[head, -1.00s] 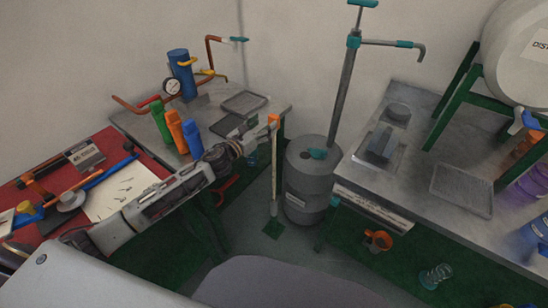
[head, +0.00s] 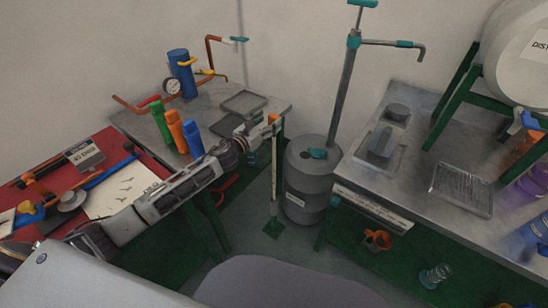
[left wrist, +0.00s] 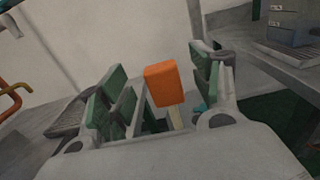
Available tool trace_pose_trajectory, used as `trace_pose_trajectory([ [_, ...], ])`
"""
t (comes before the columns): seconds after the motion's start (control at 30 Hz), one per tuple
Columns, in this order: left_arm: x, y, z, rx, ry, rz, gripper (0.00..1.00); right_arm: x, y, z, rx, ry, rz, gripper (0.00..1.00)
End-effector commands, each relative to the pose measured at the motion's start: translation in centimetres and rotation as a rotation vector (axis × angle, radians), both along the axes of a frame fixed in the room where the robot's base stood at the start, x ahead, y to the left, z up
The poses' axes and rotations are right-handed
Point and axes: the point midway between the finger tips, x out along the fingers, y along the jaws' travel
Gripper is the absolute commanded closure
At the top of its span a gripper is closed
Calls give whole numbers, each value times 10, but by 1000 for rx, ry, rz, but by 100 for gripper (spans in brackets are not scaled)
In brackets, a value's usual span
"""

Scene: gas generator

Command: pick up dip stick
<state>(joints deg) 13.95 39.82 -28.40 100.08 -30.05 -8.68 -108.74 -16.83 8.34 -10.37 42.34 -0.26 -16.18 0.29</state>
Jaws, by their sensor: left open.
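The dip stick (head: 274,175) hangs upright at the right end of the left metal table, a long pale rod with an orange handle at its top. In the left wrist view its orange handle (left wrist: 164,84) stands between the two fingers. My left gripper (head: 264,129) is at the height of the handle in the head view. The same gripper (left wrist: 160,98) is open in the wrist view, with gaps beside the handle. I cannot tell if either finger touches it. My right gripper is not in view.
A grey barrel (head: 307,190) with a pump stands just right of the dip stick. Green, orange and blue bottles (head: 193,139) stand on the left metal table (head: 152,135) behind my left arm. The right metal table (head: 425,150) holds trays.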

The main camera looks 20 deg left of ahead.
Motion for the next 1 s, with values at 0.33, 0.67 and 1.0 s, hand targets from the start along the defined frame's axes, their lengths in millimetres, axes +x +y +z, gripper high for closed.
trace_pose_trajectory([
  [0.33, 28, -9, -3, -2, 0, 0, 36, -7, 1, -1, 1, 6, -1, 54],
  [0.67, 40, -14, -3, 0, 0, 0, 36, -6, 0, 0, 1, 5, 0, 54],
  [1.0, 40, -14, -3, -1, 0, 0, 36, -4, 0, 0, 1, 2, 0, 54],
])
